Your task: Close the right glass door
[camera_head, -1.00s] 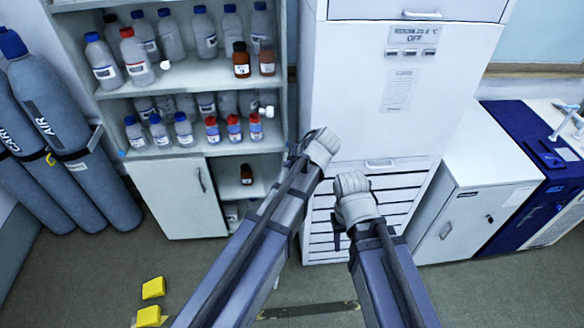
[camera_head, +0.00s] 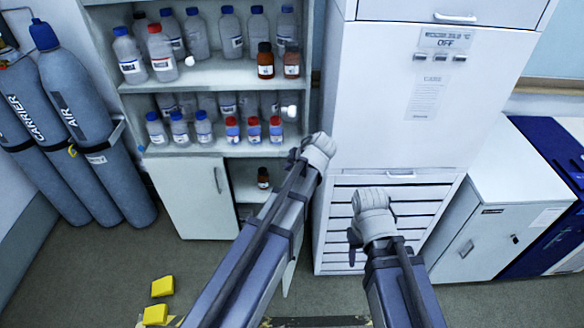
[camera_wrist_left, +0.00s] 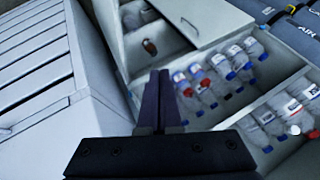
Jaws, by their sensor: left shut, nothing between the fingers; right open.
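The shelf cabinet (camera_head: 215,75) stands left of centre in the head view, its upper shelves open to view with bottles on them. I cannot clearly make out the right glass door; a narrow pale upright edge (camera_head: 316,60) runs along the cabinet's right side. My left gripper (camera_head: 318,150) is in front of that right side, beside the lower bottle shelf. In the left wrist view its dark fingers (camera_wrist_left: 163,85) are together and empty, over the cabinet front; contact cannot be told. My right gripper (camera_head: 373,205) is further right, before the white drawer unit, its fingertips largely hidden.
A closed lower door (camera_head: 195,200) covers the cabinet's left bottom; the right bottom is open. The tall white unit (camera_head: 415,100) stands close on the right. Gas cylinders (camera_head: 90,130) stand at the left. Yellow blocks (camera_head: 160,287) lie on the floor.

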